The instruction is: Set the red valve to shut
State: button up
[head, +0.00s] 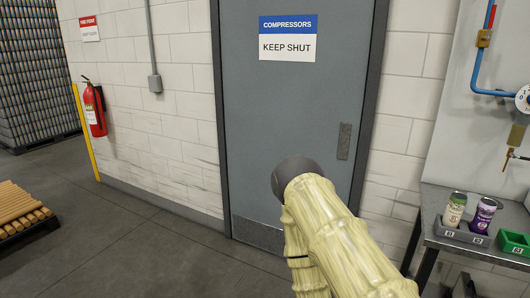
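A thin red handle (490,16), which looks like the red valve's lever, stands at the upper right edge of the head view. It sits above a brass valve body (484,39) on a blue pipe (475,72). The handle points up, roughly along the pipe, and is small in the picture. My arm, in a cream ribbed cover, rises in front of the door, well left of and below the valve. My gripper does not show clearly, so I see no contact with the valve.
A round gauge (523,98) ends the pipe at the right edge. A closed grey door (290,120) is ahead. Floor is clear left, before a pallet (25,230).

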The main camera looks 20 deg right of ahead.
aim_at(494, 9)
jog(key=z, duration=0.9)
jog(key=i, duration=1)
jog(key=z, duration=0.65)
